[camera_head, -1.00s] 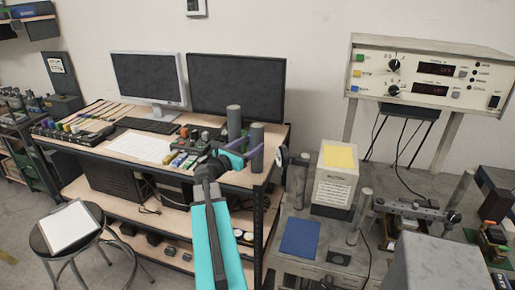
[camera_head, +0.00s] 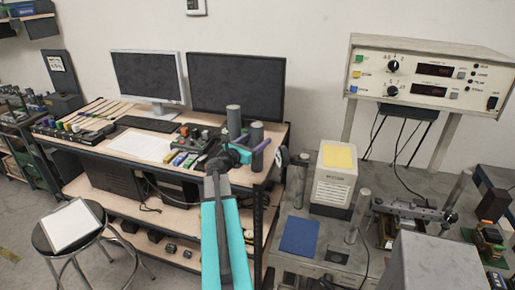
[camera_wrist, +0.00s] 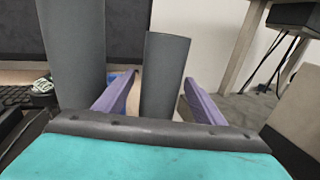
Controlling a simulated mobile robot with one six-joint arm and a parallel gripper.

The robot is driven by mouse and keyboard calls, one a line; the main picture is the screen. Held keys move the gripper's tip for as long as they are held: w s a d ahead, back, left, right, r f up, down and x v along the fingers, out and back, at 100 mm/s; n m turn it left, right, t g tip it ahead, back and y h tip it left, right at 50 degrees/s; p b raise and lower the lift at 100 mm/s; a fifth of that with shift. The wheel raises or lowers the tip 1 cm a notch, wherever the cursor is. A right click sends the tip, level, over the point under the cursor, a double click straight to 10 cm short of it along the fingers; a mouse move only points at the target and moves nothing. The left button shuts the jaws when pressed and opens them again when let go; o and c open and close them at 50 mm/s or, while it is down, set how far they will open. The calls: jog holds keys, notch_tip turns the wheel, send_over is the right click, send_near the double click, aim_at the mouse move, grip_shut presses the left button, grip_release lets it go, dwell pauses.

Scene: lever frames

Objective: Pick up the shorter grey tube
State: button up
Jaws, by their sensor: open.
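The shorter grey tube (camera_head: 257,132) stands upright near the right end of the wooden desk. The taller grey tube (camera_head: 234,120) stands just behind it to the left. In the wrist view, the shorter tube (camera_wrist: 164,72) stands between the purple fingers of my gripper (camera_wrist: 160,80), with a gap visible on the right. The taller tube (camera_wrist: 76,50) is outside the left finger. My gripper (camera_head: 254,142) is open, its fingers on either side of the shorter tube. The tube's lower part is hidden by my gripper in the wrist view.
Two monitors (camera_head: 236,85) stand behind the tubes, and a keyboard (camera_head: 148,124) lies to the left. Small coloured blocks (camera_head: 184,160) lie left of my gripper. A grey bench on the right holds a white box (camera_head: 333,185) with a yellow top.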

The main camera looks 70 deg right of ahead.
jog(key=p+x, duration=0.2)
jog(key=x, duration=0.2)
jog(key=shift+d+f, duration=0.1)
jog(key=shift+c, duration=0.4)
grip_shut()
dwell(0.4)
notch_tip(320, 180, up, 18)
jog(key=b, duration=0.4)
dwell(0.8)
dwell(0.5)
